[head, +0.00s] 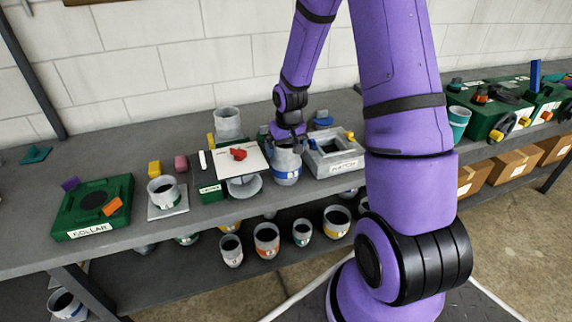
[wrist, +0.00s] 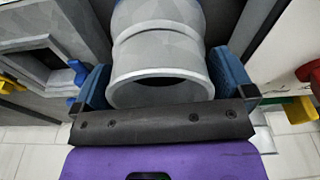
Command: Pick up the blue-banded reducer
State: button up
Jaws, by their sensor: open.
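The blue-banded reducer (head: 286,171) is a grey round duct piece with a blue band and a white label. It stands on the workbench between a white board and a grey box. My gripper (head: 288,140) is right above it, pointing down. In the wrist view the grey reducer (wrist: 160,50) sits between the two blue fingers of my gripper (wrist: 164,84), its open rim facing the camera. The fingers are open, one on each side; I cannot tell whether they touch it.
The grey box (head: 335,166) stands close on the right. The white board (head: 226,164) with a red piece is close on the left. A grey reducer (head: 162,190) stands on a plate, near a green collar tray (head: 65,222). Several banded reducers stand on the lower shelf.

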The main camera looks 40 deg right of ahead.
jog(key=shift+f, duration=0.1)
jog(key=c, duration=1.2)
jog(key=shift+o, duration=0.2)
